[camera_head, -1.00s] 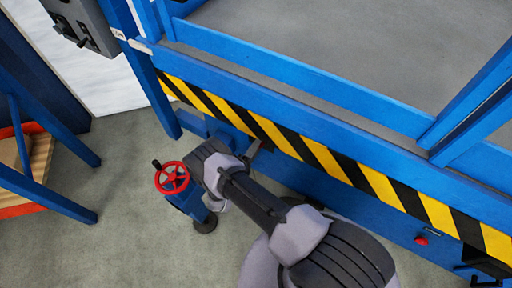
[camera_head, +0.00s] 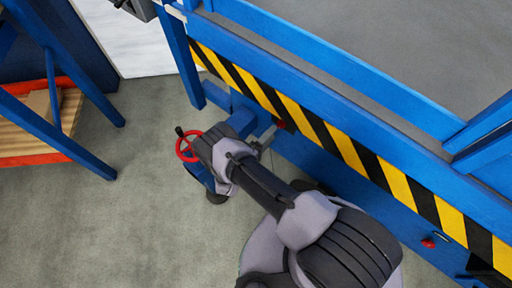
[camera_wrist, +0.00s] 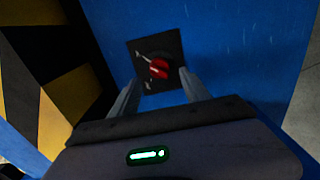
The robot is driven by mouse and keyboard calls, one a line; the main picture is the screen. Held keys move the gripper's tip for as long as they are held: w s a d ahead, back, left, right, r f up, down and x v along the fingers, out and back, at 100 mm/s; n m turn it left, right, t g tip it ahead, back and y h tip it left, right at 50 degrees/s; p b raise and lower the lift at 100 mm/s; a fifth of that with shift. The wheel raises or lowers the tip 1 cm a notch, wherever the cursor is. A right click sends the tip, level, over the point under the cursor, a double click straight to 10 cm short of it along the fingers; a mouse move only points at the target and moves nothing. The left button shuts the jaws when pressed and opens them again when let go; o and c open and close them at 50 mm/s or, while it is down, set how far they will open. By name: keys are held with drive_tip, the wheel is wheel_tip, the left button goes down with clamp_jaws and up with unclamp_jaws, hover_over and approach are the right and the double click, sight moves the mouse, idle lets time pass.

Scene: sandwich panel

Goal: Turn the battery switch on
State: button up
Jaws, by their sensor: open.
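The battery switch (camera_wrist: 158,68) is a red knob on a dark square plate (camera_wrist: 172,47) with pale markings, fixed to a blue panel in the wrist view. The knob's handle looks slightly tilted; I cannot read its position for certain. My gripper (camera_wrist: 158,77) is open and faces the plate, with one finger on each side of the knob in the picture. I cannot tell whether a finger touches it. In the head view my gripper (camera_head: 266,138) is partly hidden by my arm, close to the blue frame under the striped band.
A red handwheel (camera_head: 188,145) on a blue fitting stands left of my arm. A yellow-black striped beam (camera_head: 345,150) runs along the blue platform. A red button (camera_head: 428,243) sits at lower right. A blue rack (camera_head: 60,140) stands at left; the floor between is clear.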

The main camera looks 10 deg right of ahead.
drive_tip(key=p+v, duration=0.1)
drive_tip(key=v, duration=1.1)
drive_tip(key=shift+s+a+p, duration=0.25)
drive_tip(key=shift+s+p, duration=0.05)
drive_tip(key=shift+r, duration=0.1)
drive_tip(key=w+d+r+m+g+h, duration=0.1)
drive_tip(key=w+r+m+g, duration=0.2)
drive_tip(key=r, duration=0.4)
drive_tip(key=w+r+m+g, duration=0.1)
drive_tip(key=r+m+g, duration=0.1)
drive_tip(key=r+g, duration=0.4)
drive_tip(key=s+d+r+m+g+y, duration=0.2)
drive_tip(key=d+r+g+y, duration=0.1)
drive_tip(key=r, duration=0.7)
drive_tip(key=s+d+r+m+g+y, duration=0.1)
drive_tip(key=d+r+m+g+y, duration=0.15)
drive_tip(key=r, duration=0.65)
drive_tip(key=s+d+r+m+t+y, duration=0.2)
drive_tip(key=s+r+m+t+y, duration=0.1)
drive_tip(key=s+r+t+y, duration=0.4)
drive_tip(key=s+r+y, duration=0.3)
drive_tip(key=s+r, duration=0.4)
drive_tip(key=r, duration=0.3)
drive_tip(key=shift+m, duration=0.35)
